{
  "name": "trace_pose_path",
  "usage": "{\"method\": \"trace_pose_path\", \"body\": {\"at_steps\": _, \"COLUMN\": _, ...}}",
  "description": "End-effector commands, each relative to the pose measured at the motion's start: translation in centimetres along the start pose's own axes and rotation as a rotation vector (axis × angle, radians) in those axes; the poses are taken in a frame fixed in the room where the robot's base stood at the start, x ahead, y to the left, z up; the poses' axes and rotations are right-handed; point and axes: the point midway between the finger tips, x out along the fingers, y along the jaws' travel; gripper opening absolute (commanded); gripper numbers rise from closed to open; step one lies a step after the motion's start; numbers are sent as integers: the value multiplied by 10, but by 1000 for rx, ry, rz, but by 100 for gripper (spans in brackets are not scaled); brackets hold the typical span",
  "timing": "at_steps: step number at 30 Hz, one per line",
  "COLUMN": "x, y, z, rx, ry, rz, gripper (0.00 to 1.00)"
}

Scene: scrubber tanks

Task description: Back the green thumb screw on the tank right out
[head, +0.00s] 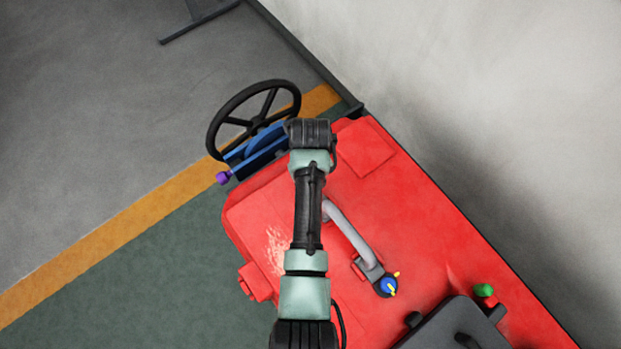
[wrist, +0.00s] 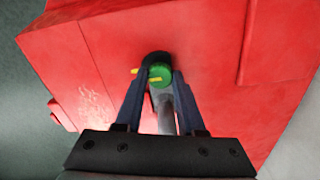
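The green thumb screw (wrist: 161,74), a round green head with yellow wings, shows in the wrist view at the end of a grey pipe (wrist: 165,112) on the red tank (wrist: 95,70). My gripper (wrist: 161,80) is open, with one dark finger on each side of the screw head. The left finger crosses in front of part of the yellow wing. I cannot tell whether the fingers touch the screw. In the head view my arm hides this screw and my fingers; the red tank (head: 440,240) lies below.
A blue thumb screw (head: 388,286) with yellow wings sits at the pipe's other end. A green cap (head: 484,290) and a dark lid (head: 455,325) are at lower right. A black steering wheel (head: 254,118) and purple knob (head: 223,177) stand at upper left. A pale wall (head: 500,90) bounds the right.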

Motion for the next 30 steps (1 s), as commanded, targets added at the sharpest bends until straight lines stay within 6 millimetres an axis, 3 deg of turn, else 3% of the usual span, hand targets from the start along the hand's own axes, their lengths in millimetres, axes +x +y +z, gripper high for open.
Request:
{"method": "trace_pose_path", "body": {"at_steps": 1, "x": 0, "y": 0, "z": 0, "rx": 0, "ry": 0, "rz": 1, "gripper": 18}}
{"method": "trace_pose_path", "body": {"at_steps": 4, "x": 0, "y": 0, "z": 0, "rx": 0, "ry": 0, "rz": 1, "gripper": 0}}
{"method": "trace_pose_path", "body": {"at_steps": 17, "x": -1, "y": 0, "z": 0, "rx": -51, "ry": 0, "rz": 1, "gripper": 0}}
{"method": "trace_pose_path", "body": {"at_steps": 30, "x": -3, "y": 0, "z": 0, "rx": -386, "ry": 0, "rz": 1, "gripper": 0}}
